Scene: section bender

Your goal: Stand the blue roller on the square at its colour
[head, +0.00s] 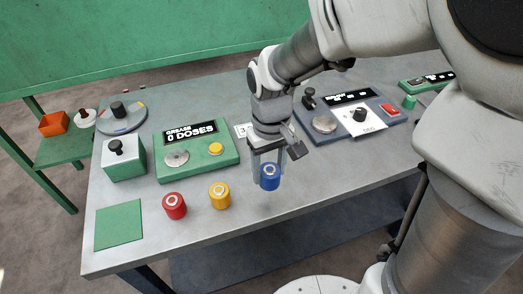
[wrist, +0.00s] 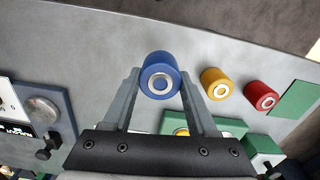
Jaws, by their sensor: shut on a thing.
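The blue roller (head: 270,177) is a short upright cylinder with a pale ring on top. My gripper (head: 268,172) points down and is shut on it, with a finger on either side. In the wrist view the blue roller (wrist: 160,77) sits between the fingertips and looks larger than the other rollers. I cannot tell how far it is above the table. A plain green square (head: 118,225) lies at the table's front left, well left of my gripper. A round grey dial (head: 121,119) with a black knob and coloured marks stands at the back left.
A red roller (head: 174,206) and a yellow roller (head: 220,195) stand between my gripper and the green square. Behind them are a green block with a black knob (head: 123,158) and the grease counter box (head: 198,150), reading 0 doses. A grey control panel (head: 352,118) stands to the right.

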